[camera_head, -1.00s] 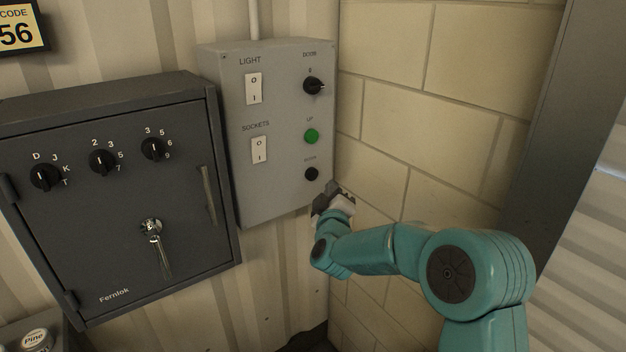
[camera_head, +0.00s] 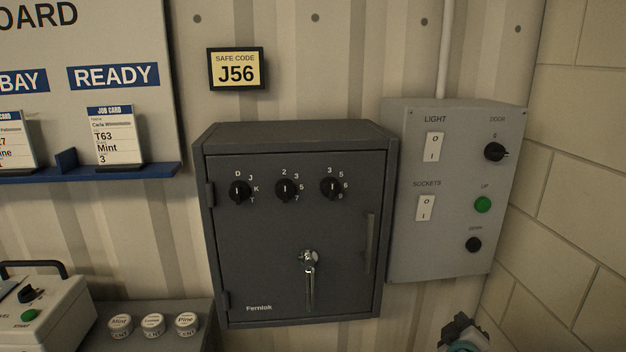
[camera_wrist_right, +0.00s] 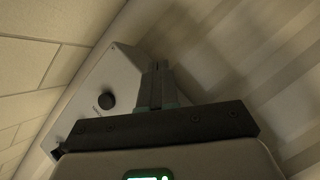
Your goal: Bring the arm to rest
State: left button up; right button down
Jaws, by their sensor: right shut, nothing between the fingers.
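My right gripper (camera_head: 462,330) shows only in part at the bottom edge of the head view, below the grey control panel (camera_head: 455,200) and apart from it. In the right wrist view its two fingers (camera_wrist_right: 158,85) are together with nothing between them. Beyond them the control panel (camera_wrist_right: 125,80) shows with one black knob (camera_wrist_right: 106,101). Most of my right arm is out of the head view. My left gripper is in neither view.
A block wall (camera_head: 575,170) closes the right side. A grey surface with several round tins (camera_head: 153,325) and a white machine (camera_head: 45,310) are at lower left.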

jog(key=s+a+f+g+y, duration=0.35)
jog(key=s+a+f, duration=0.4)
jog(key=f, duration=0.45)
jog(key=s+a+f+g+y, duration=0.35)
jog(key=s+a+f, duration=0.4)
jog(key=f, duration=0.35)
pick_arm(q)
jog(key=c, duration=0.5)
pick_arm(e)
jog(key=s+a+f+m+g+y, duration=0.2)
jog(key=s+a+m+g, duration=0.1)
jog(key=s, duration=0.7)
jog(key=s+a+f+m+g+y, duration=0.2)
jog(key=s+a+f+m+g, duration=0.1)
jog(key=s, duration=0.6)
jog(key=shift+s+a+m+g, duration=0.4)
jog(key=shift+a+m+g, duration=0.1)
jog(key=shift+a+m, duration=0.55)
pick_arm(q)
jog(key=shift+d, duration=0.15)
pick_arm(e)
jog(key=shift+d, duration=0.2)
